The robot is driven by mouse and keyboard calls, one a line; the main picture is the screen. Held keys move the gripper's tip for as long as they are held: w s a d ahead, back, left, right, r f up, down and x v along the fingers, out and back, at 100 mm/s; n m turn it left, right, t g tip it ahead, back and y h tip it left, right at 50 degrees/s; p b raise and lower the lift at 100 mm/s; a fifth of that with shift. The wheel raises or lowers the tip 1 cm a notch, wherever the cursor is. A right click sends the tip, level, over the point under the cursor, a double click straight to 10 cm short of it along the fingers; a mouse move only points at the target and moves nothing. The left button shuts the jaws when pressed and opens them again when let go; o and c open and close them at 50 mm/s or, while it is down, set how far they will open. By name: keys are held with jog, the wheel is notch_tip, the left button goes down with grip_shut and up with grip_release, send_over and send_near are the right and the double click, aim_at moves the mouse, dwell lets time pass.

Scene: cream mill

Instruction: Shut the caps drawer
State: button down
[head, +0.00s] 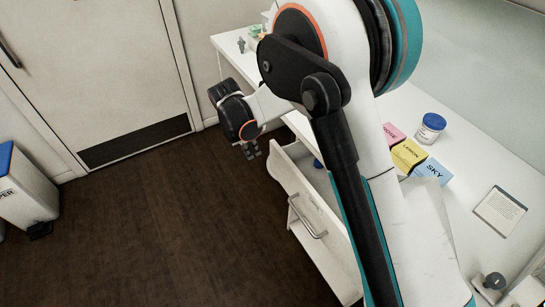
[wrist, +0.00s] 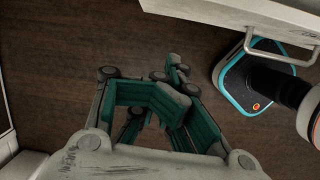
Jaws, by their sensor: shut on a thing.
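The drawer (head: 293,182) under the white counter stands pulled out, its front facing the open floor. Its bar handle (head: 308,222) is on the front and also shows in the wrist view (wrist: 270,53). A small label on the front is too small to read, so I cannot confirm it is the caps drawer. A blue thing (head: 318,163) shows partly inside it. My gripper (head: 251,151) is just left of the drawer's far end, apart from the handle. In the wrist view my gripper (wrist: 150,85) has its fingers drawn in; what is between them cannot be made out.
The counter (head: 465,165) holds pink, yellow and blue cards (head: 408,155), a blue-lidded jar (head: 430,127) and a printed sheet (head: 499,210). A blue-lidded bin (head: 25,190) stands at left, near a door (head: 95,75). The dark floor (head: 170,230) between is clear.

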aim_at(290, 152)
jog(key=w+d+b+x, duration=0.1)
jog(key=b+x, duration=0.3)
jog(key=x, duration=0.8)
jog(key=shift+w+d+r+n, duration=0.25)
jog(key=shift+w+d+n, duration=0.1)
jog(key=shift+w+n, duration=0.05)
jog(key=w+d, duration=0.2)
jog(key=d, duration=0.1)
jog(key=w+d, duration=0.2)
jog(key=d, duration=0.1)
jog(key=w+d+b, duration=0.1)
jog(key=w+d, duration=0.1)
jog(key=d, duration=0.1)
jog(key=shift+w, duration=0.1)
jog(key=shift+d, duration=0.1)
